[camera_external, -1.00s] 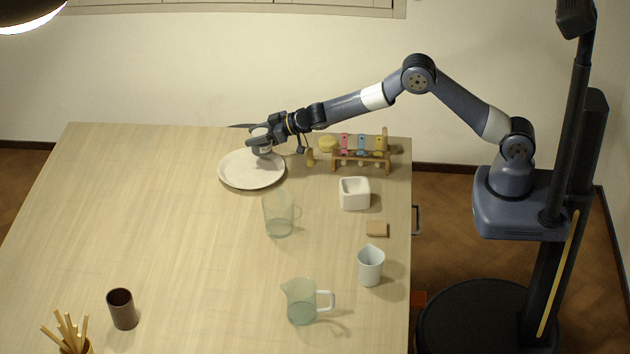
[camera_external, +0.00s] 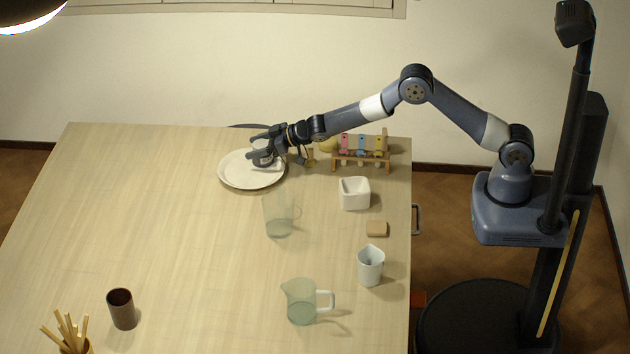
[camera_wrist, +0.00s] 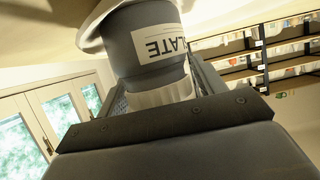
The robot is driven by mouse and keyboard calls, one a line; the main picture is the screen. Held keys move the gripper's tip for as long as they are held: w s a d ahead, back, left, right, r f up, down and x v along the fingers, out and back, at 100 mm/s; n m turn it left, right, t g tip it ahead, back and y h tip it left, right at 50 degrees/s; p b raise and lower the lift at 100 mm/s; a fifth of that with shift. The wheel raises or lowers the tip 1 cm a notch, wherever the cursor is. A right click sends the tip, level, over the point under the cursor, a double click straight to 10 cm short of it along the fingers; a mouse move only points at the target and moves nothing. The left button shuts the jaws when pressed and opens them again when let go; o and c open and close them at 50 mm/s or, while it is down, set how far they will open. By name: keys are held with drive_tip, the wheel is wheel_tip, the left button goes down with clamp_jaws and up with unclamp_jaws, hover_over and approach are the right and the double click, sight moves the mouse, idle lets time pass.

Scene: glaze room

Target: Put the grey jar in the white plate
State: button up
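The grey jar (camera_wrist: 150,45) has a pale label, upside down in the wrist view, with the letters "LATE" legible. A narrower white part of it faces my palm. In the external view the jar (camera_external: 262,158) is small and partly hidden by the fingers. My gripper (camera_external: 257,147) has one finger on each side of the jar and appears shut on it. The white plate (camera_external: 235,176) lies at the back of the table, directly under the jar and gripper. I cannot tell whether the jar touches the plate. A white rim shows behind the jar in the wrist view.
A glass (camera_external: 279,215) stands in front of the plate. A rack with coloured pieces (camera_external: 361,152) and a white square bowl (camera_external: 354,194) are to the right. A white jug (camera_external: 370,266) and glass pitcher (camera_external: 301,303) stand nearer. The table's left middle is clear.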

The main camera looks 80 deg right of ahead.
drive_tip(key=shift+o, duration=0.5)
drive_tip(key=shift+r, duration=0.1)
drive_tip(key=shift+r, duration=0.25)
drive_tip(key=shift+s+f, duration=0.1)
drive_tip(key=shift+s, duration=0.15)
drive_tip(key=b+v, duration=0.4)
drive_tip(key=v, duration=0.7)
drive_tip(key=shift+s, duration=0.2)
